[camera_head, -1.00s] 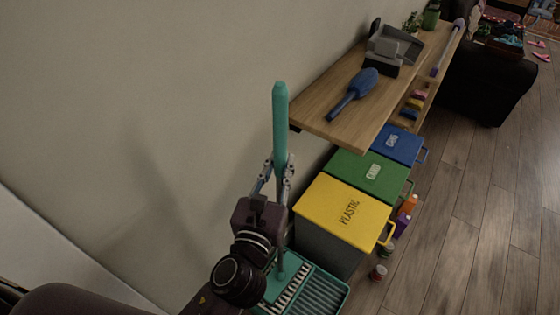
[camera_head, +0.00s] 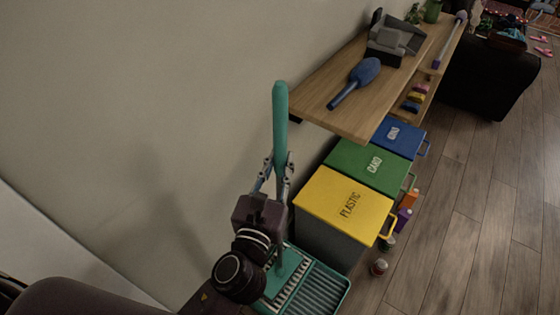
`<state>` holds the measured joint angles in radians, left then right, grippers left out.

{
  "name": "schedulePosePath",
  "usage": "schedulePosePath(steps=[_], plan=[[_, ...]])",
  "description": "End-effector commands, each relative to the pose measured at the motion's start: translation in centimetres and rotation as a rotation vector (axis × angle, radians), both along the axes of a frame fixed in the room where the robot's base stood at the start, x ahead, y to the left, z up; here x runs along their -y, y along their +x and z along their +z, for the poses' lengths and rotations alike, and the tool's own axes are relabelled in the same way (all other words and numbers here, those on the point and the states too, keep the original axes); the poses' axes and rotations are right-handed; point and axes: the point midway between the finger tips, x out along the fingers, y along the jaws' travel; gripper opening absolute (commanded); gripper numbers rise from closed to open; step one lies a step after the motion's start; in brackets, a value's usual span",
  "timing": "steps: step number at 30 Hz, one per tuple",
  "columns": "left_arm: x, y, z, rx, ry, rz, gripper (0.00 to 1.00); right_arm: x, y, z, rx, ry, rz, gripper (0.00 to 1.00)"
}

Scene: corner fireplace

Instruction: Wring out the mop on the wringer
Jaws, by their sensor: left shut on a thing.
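The mop (camera_head: 280,125) shows as an upright teal handle, its lower end reaching down to the wringer. My left gripper (camera_head: 279,165) is shut on the mop handle, around its upper part. The teal wringer (camera_head: 338,300) with a ribbed grate stands on the floor below, beside the bins. My right gripper is not in view.
Yellow (camera_head: 345,205), green (camera_head: 368,166) and blue (camera_head: 399,137) lidded bins stand right of the mop.

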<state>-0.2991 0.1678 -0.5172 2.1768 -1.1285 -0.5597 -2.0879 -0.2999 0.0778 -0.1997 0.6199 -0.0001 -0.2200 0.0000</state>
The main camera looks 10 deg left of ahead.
Motion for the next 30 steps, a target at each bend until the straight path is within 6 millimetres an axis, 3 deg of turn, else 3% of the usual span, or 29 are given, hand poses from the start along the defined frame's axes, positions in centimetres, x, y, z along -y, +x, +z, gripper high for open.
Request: schedulePosePath(steps=[30], plan=[[0.0, 0.0, -2.4, 0.003, 0.001, 0.0, 0.0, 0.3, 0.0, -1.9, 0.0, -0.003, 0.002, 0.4]])
